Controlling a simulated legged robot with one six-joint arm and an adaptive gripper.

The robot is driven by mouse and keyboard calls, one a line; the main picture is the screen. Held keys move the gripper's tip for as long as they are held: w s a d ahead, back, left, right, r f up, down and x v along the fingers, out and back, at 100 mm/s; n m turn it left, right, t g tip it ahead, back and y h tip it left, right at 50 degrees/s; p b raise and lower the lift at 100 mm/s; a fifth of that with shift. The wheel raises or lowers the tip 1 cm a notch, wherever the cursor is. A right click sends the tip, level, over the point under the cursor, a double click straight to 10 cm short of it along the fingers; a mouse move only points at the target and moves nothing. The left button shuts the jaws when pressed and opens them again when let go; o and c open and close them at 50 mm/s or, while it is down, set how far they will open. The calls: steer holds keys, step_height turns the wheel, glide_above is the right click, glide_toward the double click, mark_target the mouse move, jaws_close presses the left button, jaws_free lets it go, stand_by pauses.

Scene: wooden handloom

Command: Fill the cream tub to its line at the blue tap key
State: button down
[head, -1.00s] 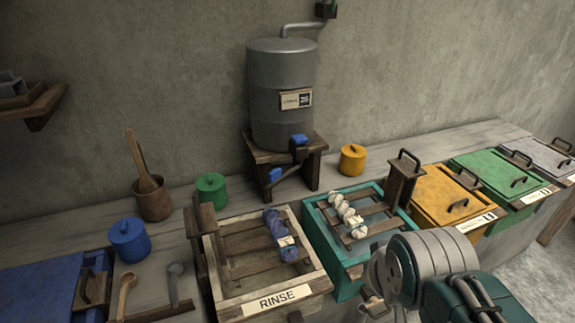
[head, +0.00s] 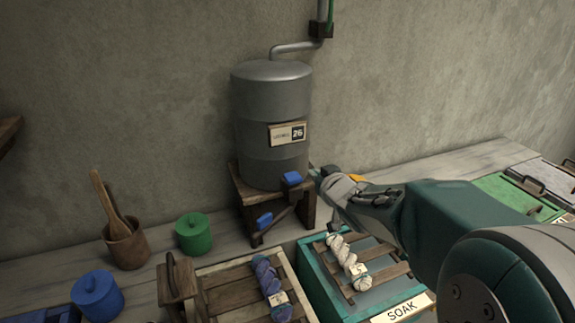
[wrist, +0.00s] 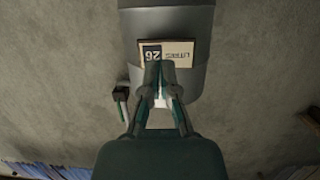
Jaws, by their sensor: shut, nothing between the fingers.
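The cream tub (head: 299,287) stands at the bottom centre of the head view, with slats and a blue-purple skein (head: 270,287) on it. Its front is cut off, and I cannot make out a water level or line. Two blue tap parts show on the tank's stand: an upper one (head: 292,178) and a lower one (head: 264,221) on the left. My gripper (head: 319,173) is just right of the upper blue part in the picture. Contact cannot be told. In the wrist view its fingers (wrist: 158,72) are together and empty, in front of the tank's label.
The grey tank (head: 271,105) carries a label (head: 287,134) reading 26. The teal SOAK tub (head: 318,284) with a white skein (head: 347,262) is to the right. A green pot (head: 194,234), a blue pot (head: 97,296) and a wooden mortar (head: 126,245) stand left.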

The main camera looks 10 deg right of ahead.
steer(key=shift+w+a+y, duration=0.25)
steer(key=shift+w+y, duration=0.05)
steer(key=shift+w, duration=0.25)
glide_above(295, 179)
steer(key=f, duration=0.2)
steer(key=shift+s+d+f, duration=0.1)
steer(key=shift+s+f, duration=0.2)
steer(key=f, duration=0.3)
steer(key=shift+w+f, duration=0.1)
steer(key=shift+w, duration=0.15)
steer(key=shift+f, duration=0.4)
steer(key=shift+f, duration=0.1)
